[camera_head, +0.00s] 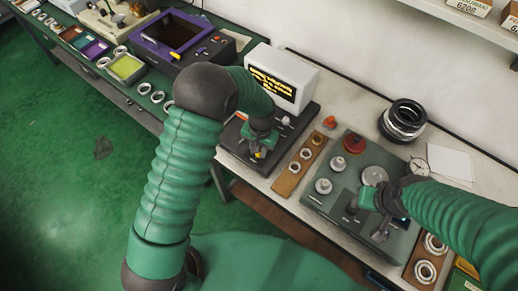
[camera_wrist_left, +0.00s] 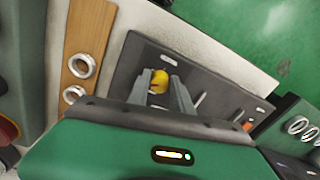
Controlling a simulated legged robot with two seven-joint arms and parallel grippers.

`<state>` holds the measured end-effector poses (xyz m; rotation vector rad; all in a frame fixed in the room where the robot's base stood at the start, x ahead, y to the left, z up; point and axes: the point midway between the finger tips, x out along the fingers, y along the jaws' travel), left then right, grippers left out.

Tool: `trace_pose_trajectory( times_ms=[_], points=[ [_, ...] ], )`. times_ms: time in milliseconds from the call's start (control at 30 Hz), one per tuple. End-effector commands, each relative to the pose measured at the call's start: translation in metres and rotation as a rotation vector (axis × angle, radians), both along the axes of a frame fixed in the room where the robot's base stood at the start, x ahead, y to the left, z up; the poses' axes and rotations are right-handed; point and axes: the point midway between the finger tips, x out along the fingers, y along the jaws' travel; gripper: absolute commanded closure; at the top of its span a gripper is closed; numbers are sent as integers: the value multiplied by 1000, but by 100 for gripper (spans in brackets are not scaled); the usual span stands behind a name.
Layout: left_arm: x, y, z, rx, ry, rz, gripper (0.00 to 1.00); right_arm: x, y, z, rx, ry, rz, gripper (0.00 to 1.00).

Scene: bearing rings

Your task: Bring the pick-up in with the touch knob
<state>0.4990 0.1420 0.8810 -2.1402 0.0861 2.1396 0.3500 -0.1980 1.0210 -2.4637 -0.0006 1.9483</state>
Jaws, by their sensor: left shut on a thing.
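My left gripper (camera_head: 260,147) reaches down over the dark base (camera_head: 232,138) of the instrument with the white monitor (camera_head: 283,78). It is shut on the yellow touch knob (camera_wrist_left: 158,79), with one finger on each side of it in the left wrist view. The fingers hide part of the knob. I cannot make out the pick-up. My right gripper (camera_head: 370,202) is over the grey-green machine (camera_head: 345,168); I cannot tell whether its fingers are open or shut.
A wooden strip with rings (camera_head: 300,163) lies between the two instruments. Dark stacked rings (camera_head: 403,120) and a dial gauge (camera_head: 419,166) stand near the wall. A purple-framed device (camera_head: 176,36) and ring trays are at the upper left. Green floor lies in front.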

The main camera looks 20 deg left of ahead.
Motion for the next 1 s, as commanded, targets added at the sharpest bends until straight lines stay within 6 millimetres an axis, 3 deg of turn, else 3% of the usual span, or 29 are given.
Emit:
trace_pose_trajectory(
  times_ms=[667,700,867,1000],
  points=[
    [6,0,3,-1,-18,-75,100,0,0,2,0,0,0,54],
    [6,0,3,-1,-18,-75,72,0,0,2,0,0,0,54],
    [4,0,2,-2,-13,-75,52,0,0,2,0,0,0,54],
    [2,0,1,-1,-10,-74,52,0,0,2,0,0,0,54]
  ],
)
